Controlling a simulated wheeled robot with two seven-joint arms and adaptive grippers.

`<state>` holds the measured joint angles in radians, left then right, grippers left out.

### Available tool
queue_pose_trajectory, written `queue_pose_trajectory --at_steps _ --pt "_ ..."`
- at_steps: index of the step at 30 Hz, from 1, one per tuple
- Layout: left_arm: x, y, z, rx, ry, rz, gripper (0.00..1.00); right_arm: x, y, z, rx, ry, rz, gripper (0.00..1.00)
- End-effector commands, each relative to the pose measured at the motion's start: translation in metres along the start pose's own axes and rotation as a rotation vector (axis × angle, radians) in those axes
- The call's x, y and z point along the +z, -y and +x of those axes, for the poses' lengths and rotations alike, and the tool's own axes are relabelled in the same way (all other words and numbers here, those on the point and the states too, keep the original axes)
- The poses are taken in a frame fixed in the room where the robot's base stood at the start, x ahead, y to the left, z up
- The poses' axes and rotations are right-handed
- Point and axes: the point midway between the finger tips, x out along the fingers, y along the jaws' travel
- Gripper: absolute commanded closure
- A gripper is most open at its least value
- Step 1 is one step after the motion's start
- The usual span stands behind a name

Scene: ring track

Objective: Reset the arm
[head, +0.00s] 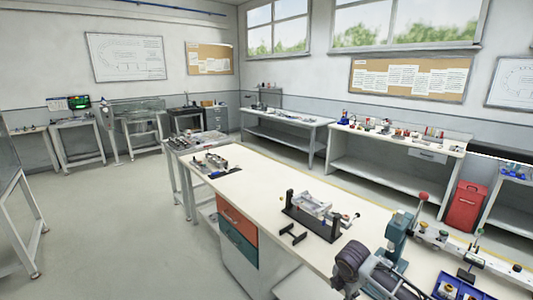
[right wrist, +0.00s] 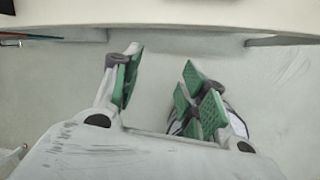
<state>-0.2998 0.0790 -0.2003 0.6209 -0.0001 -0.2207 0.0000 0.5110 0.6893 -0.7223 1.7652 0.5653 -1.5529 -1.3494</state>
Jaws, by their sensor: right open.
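My right gripper (right wrist: 163,82) shows in the right wrist view with its green-padded fingers spread apart. Nothing is between the fingers. Behind them is grey floor, and a pale bench edge (right wrist: 200,15) runs across the top of that view, apart from the fingertips. Neither gripper can be made out in the head view, and my left gripper is out of view.
A long white workbench (head: 262,183) runs from the middle to the lower right. It carries a black fixture (head: 313,220), a smaller fixture (head: 212,163), a teal press (head: 397,238) and a blue tray (head: 460,290). Open floor (head: 110,220) lies left.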

Motion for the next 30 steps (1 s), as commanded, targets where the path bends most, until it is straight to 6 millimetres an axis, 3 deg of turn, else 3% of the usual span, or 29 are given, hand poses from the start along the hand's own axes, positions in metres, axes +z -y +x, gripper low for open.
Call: queue_pose_trajectory --at_steps 6,15,30 --pt "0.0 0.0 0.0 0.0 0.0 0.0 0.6 -0.049 0.012 0.0 0.027 -0.059 0.134 0.57" --pt "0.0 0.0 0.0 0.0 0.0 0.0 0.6 -0.101 0.031 -0.007 0.052 -0.134 0.351 0.57" --pt "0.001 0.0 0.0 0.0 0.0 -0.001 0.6 -0.151 0.073 -0.027 0.047 -0.231 0.782 0.57"
